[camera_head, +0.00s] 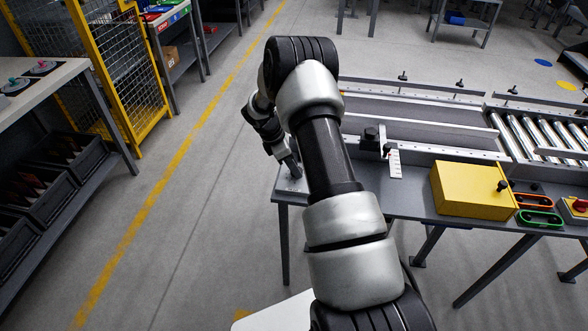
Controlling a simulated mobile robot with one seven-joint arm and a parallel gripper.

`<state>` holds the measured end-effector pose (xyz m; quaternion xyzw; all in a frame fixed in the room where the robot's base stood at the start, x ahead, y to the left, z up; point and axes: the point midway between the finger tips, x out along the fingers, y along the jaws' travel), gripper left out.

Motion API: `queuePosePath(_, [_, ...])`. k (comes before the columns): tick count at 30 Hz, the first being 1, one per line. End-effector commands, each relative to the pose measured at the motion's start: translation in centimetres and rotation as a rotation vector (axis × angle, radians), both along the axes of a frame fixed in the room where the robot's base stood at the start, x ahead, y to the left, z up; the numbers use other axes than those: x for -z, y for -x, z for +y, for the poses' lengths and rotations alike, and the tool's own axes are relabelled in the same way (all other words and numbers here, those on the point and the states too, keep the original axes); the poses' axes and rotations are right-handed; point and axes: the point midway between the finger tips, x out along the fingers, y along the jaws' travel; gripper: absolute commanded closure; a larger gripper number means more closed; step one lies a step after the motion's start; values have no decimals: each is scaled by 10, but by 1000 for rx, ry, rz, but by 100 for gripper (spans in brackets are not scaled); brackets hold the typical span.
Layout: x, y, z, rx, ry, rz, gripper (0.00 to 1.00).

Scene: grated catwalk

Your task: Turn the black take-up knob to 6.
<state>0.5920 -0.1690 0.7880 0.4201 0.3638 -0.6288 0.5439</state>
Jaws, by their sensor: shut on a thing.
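My gripper (293,168) is at the left end of the grey conveyor table (430,205), pointing down, close to the tabletop corner. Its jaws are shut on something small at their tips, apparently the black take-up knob. The knob is too small and too covered by the dark fingers to make out, and its setting cannot be read. A white scale plate (396,167) with fine marks and a red mark near its top stands right of my arm, by a black block (371,138) on the conveyor's side rail. The scale's numbers are too small to read.
A yellow box (470,189) with a black knob sits on the table's front right. Beside it are orange (533,201) and green (540,218) rimmed pieces and a red button (579,205). Rollers (540,132) lie behind. The floor left of the table is clear.

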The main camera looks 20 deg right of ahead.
Motion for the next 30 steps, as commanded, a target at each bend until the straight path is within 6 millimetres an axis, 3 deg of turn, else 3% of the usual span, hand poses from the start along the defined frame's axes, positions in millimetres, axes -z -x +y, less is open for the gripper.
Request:
queuePosePath(15, [1,-4,-1,365,0,-2,91])
queuePosePath(30, [0,-5,-1,452,0,-1,91])
